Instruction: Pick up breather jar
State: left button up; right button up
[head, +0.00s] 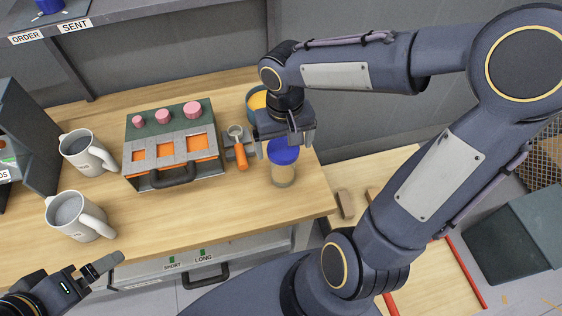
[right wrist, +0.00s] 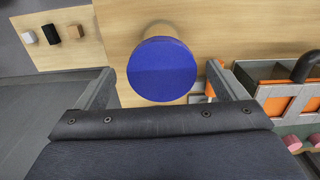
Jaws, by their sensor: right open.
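The breather jar (head: 284,163) stands upright near the right end of the wooden bench, with a blue lid and a clear body holding pale contents. In the right wrist view its round blue lid (right wrist: 160,69) fills the middle, just beyond and between the two fingers. My right gripper (head: 287,148) is open and empty, pointing down right over the back of the jar. I cannot tell whether a finger touches the lid. My left gripper (head: 103,266) shows at the bottom left, away from the jar; its jaw state is unclear.
Left of the jar are an orange-handled tool (head: 241,157) and a case with pink knobs (head: 172,148). A yellow-topped round container (head: 257,101) stands behind. Two grey mugs (head: 80,217) are at the left. The bench front between mugs and jar is clear.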

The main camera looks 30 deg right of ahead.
aim_at(281, 176)
notch_tip(281, 176, down, 3)
jog(key=shift+a+f, duration=0.1)
jog(key=shift+f, duration=0.1)
jog(key=c, duration=1.4)
jog(key=shift+r, duration=0.1)
